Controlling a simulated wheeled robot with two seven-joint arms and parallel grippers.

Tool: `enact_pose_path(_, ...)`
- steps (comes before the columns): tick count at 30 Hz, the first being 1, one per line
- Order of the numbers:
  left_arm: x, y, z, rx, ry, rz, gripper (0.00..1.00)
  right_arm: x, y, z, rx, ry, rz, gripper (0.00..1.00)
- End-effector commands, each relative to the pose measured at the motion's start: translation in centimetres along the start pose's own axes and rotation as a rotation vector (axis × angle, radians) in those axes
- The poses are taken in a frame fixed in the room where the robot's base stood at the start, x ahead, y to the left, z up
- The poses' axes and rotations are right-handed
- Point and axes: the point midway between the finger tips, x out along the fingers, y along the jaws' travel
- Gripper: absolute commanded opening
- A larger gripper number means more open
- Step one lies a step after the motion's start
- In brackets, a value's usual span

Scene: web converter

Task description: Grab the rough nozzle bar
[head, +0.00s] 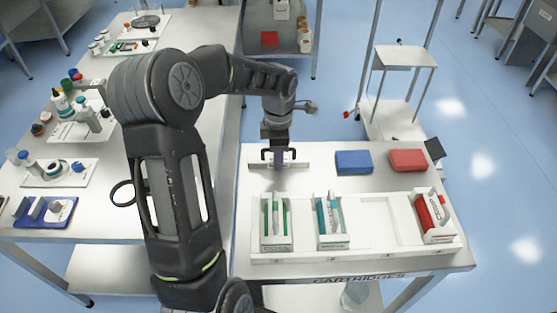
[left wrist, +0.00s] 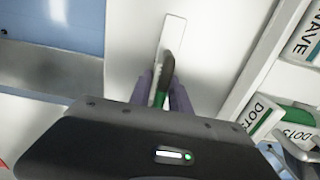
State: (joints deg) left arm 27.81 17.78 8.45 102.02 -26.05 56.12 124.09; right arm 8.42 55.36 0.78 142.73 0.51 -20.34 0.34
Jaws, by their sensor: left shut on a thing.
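My left gripper (head: 279,158) is over the left back part of the white table. In the left wrist view its two purple-grey fingers (left wrist: 166,97) are shut on a narrow dark bar with green on it (left wrist: 167,70). This looks like the nozzle bar; no marking on it can be read. The bar is beside a flat white strip (left wrist: 174,34), which also shows under the gripper in the head view (head: 300,161). I cannot tell whether the bar touches the strip. The fingers hide much of the bar. My right gripper is not in view.
A white cartridge rack (head: 375,240) along the front holds a green-marked box (head: 276,241), a teal-marked box (head: 331,238) and a red one (head: 433,213). A blue block (head: 354,162) and a red block (head: 408,160) lie at the back. Another cluttered table (head: 95,218) stands left.

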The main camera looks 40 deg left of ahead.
Motion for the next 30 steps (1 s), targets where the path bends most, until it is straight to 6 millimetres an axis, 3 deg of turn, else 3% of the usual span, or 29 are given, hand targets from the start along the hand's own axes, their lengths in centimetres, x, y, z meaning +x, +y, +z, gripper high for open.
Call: enact_pose_path(30, -0.81, 0.14, 0.03, 0.0, -0.001, 0.005, 0.0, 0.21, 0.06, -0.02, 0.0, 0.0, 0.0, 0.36)
